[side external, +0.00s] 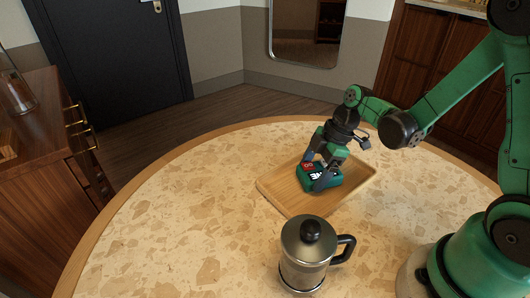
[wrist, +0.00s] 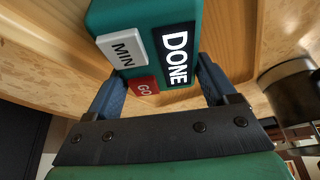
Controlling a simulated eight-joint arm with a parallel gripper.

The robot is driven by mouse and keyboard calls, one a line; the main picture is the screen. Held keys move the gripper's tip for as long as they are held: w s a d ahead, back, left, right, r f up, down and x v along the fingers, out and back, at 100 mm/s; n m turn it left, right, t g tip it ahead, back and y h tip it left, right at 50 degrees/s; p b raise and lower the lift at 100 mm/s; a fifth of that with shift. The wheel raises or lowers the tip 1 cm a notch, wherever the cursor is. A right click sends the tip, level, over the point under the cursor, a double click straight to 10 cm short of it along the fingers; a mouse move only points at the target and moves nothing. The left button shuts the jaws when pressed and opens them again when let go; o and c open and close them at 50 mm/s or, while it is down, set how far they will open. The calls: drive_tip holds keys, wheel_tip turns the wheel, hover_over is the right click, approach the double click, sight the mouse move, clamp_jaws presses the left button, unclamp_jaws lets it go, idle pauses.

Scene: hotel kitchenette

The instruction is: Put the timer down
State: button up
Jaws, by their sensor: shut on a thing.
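The timer (side external: 326,177) is a small teal block with a red button and a dark label with white letters. In the wrist view the timer (wrist: 198,22) shows a "DONE" display, a white "MIN" button and a red "GO" button. My gripper (side external: 321,172) is shut on the timer from above, one finger on each side; the fingers (wrist: 160,88) also show in the wrist view. The timer is over the wooden tray (side external: 283,199). It looks low, at or just above the tray floor; I cannot tell whether it touches. Its underside is hidden.
A metal press pot (side external: 305,258) with a black lid knob and handle stands in front of the tray. The round speckled table (side external: 180,225) is clear to the left. A wooden cabinet (side external: 40,150) stands beyond the table at left.

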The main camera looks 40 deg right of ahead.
drive_tip(key=shift+f, duration=0.1)
drive_tip(key=o, duration=1.3)
drive_tip(key=v, duration=1.2)
drive_tip(key=a+m+t+h, duration=0.1)
drive_tip(key=a+m, duration=0.1)
drive_tip(key=m, duration=0.2)
drive_tip(key=s+a+r+m+t+h, duration=0.1)
drive_tip(key=a+m+t, duration=0.1)
drive_tip(key=m, duration=0.3)
drive_tip(key=s+a+m+t+h, duration=0.1)
drive_tip(key=a+m+t+h, duration=0.1)
drive_tip(key=m, duration=0.2)
drive_tip(key=shift+r+m, duration=0.15)
drive_tip(key=shift+m, duration=0.15)
